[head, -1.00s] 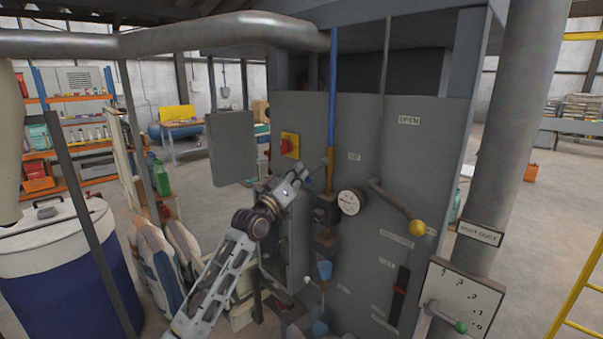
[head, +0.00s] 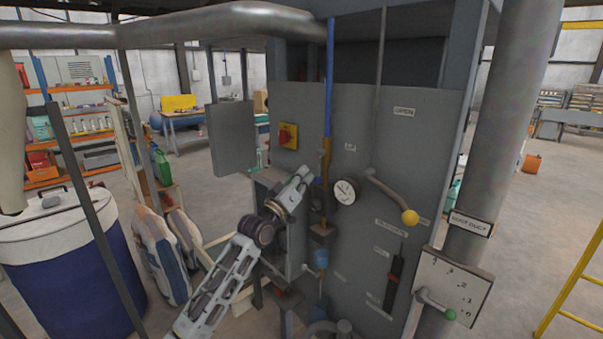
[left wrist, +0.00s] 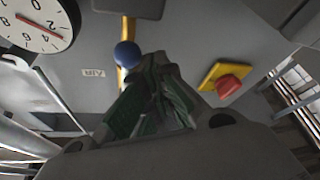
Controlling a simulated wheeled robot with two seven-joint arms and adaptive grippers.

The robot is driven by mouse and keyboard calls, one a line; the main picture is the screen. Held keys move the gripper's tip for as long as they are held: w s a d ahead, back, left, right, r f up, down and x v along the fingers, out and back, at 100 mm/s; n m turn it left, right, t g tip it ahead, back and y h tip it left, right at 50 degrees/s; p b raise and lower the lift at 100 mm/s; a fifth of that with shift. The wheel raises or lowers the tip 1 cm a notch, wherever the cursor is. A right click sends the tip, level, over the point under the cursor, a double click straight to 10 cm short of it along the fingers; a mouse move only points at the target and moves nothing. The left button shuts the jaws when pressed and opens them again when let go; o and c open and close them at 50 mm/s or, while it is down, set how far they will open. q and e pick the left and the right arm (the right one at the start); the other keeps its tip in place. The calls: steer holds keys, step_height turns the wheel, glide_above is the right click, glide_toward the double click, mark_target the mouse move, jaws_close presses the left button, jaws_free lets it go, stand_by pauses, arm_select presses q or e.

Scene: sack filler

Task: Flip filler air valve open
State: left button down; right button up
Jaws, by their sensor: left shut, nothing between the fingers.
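The air line is a blue pipe (head: 330,75) with a brass section (head: 326,158), running down the front of the grey panel beside a small label (head: 350,147). In the left wrist view a blue ball knob (left wrist: 127,54) sits in front of the brass pipe (left wrist: 128,27), near the label (left wrist: 93,72). My left gripper (head: 311,178) is at the brass section, left of the round gauge (head: 344,191). In the left wrist view its closed fingers (left wrist: 155,62) are just right of the blue knob; I cannot tell whether they touch. My right gripper is not in view.
A red knob on a yellow plate (head: 288,136) is up and left of the gripper. A lever with a yellow ball (head: 410,217) stands out to the right. A grey box (head: 231,138) juts out at the left. A dial plate (head: 453,283) is at lower right.

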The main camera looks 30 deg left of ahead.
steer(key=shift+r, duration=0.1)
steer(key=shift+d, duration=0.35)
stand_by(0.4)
